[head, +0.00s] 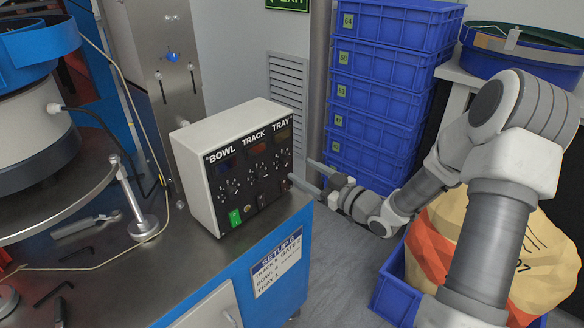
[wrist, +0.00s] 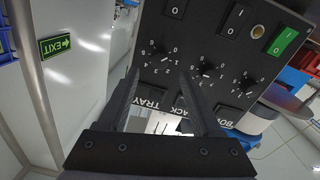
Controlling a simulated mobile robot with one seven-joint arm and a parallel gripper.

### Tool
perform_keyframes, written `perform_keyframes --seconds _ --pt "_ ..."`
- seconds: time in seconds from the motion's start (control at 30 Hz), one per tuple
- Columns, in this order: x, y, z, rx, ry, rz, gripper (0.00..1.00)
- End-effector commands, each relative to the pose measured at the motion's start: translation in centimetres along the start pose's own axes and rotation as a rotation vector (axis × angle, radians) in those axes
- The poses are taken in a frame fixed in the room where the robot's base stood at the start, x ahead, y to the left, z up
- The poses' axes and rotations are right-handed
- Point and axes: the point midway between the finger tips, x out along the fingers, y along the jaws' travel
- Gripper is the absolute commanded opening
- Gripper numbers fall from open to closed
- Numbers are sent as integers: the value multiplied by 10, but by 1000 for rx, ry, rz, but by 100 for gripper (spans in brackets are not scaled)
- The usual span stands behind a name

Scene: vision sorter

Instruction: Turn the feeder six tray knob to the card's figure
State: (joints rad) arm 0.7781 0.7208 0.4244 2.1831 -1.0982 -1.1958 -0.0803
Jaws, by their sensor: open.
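A white control box (head: 190,175) stands on the bench. Its black panel is labelled BOWL, TRACK and TRAY, each with a knob. The TRAY knob (head: 283,159) is the rightmost in the head view. The wrist view shows the panel upside down, with the TRAY knob (wrist: 158,53) at the left. Its pointer setting is too small to tell. The setup card (head: 278,264) is on the bench's blue front; its bottom line starts with TRAY, the figure looks like 1 but is unclear. My gripper (head: 300,170) is open and empty in front of the TRAY side, its fingers (wrist: 158,82) pointing toward that knob.
The TRACK knob (wrist: 207,69) and BOWL knob (wrist: 247,84) are beside the TRAY knob. Rocker switches (wrist: 179,8) and a green switch (head: 236,218) line the panel. Stacked blue crates (head: 370,130) stand behind my arm. A sack (head: 450,240) in a blue bin is below it.

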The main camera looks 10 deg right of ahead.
Motion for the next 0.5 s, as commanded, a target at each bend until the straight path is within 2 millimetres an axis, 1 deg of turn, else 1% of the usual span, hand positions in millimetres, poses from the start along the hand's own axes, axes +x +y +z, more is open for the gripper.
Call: perform_keyframes --seconds 0.03,0.2,0.33,0.5 --pt "11 -1 2 -2 2 -3 66" --pt "36 0 1 -2 1 -1 66" --pt "47 0 0 0 0 -1 66" --pt "51 0 0 0 0 1 66"
